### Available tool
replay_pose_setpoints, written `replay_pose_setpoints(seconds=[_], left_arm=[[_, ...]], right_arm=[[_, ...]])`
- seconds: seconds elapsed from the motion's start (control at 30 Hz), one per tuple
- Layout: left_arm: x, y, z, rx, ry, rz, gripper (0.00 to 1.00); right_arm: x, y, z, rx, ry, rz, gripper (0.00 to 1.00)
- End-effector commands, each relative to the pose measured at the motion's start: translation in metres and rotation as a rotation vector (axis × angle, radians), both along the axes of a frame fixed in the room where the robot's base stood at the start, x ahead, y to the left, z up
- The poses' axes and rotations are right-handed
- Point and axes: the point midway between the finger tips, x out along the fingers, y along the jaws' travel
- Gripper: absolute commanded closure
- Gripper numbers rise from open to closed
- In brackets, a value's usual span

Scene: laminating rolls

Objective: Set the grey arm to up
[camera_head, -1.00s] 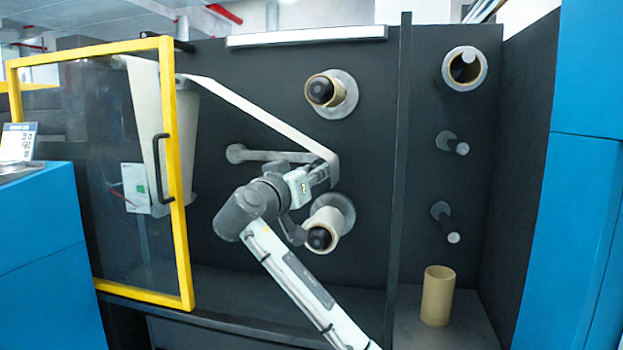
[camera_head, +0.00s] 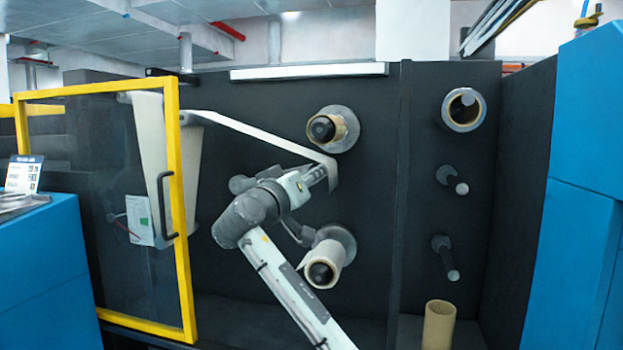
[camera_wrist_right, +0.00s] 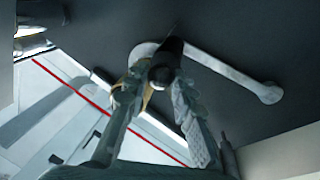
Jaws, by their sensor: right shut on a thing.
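The grey arm (camera_head: 241,184) is mounted on the dark panel, and its round pivot end shows left of my right gripper (camera_head: 318,174). It slopes up to the right from the pivot, and its far part is hidden behind my right arm and gripper. In the right wrist view the grey arm (camera_wrist_right: 222,70) runs from its round pivot end at the right to a dark-tipped peg (camera_wrist_right: 163,70) at its free end. My right gripper (camera_wrist_right: 154,88) is shut around that peg. My left gripper is not in view.
A white web (camera_head: 255,134) runs down to the right beside my gripper. Rolls sit on spindles above (camera_head: 346,125) and below (camera_head: 325,262) it. A yellow-framed glass door (camera_head: 180,215) stands at the left. A loose cardboard core (camera_head: 438,325) stands lower right.

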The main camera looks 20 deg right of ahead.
Motion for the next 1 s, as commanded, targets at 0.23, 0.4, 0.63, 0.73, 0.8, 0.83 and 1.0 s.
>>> replay_pose_setpoints(seconds=[0.23,0.4,0.63,0.73,0.8,0.83,1.0], left_arm=[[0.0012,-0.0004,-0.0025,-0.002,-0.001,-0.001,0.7],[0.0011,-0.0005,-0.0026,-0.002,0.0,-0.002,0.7],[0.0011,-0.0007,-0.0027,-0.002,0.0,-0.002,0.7],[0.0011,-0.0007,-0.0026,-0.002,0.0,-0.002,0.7],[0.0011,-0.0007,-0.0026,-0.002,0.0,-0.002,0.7],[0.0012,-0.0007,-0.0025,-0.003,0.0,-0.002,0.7],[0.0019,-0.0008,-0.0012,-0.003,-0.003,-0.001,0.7]], right_arm=[[0.0,0.0003,0.0009,-0.002,0.002,0.0,1.0],[0.0,0.0003,0.0007,-0.002,0.002,0.0,1.0],[0.0001,0.0003,0.0005,-0.002,0.002,0.0,0.54],[0.0001,0.0004,0.0005,-0.002,0.002,0.0,0.54],[0.0001,0.0004,0.0005,-0.002,0.002,0.001,0.54],[0.0001,0.0004,0.0005,-0.002,0.002,0.001,0.54],[-0.0044,0.0061,-0.0007,-0.001,0.003,0.002,0.54]])
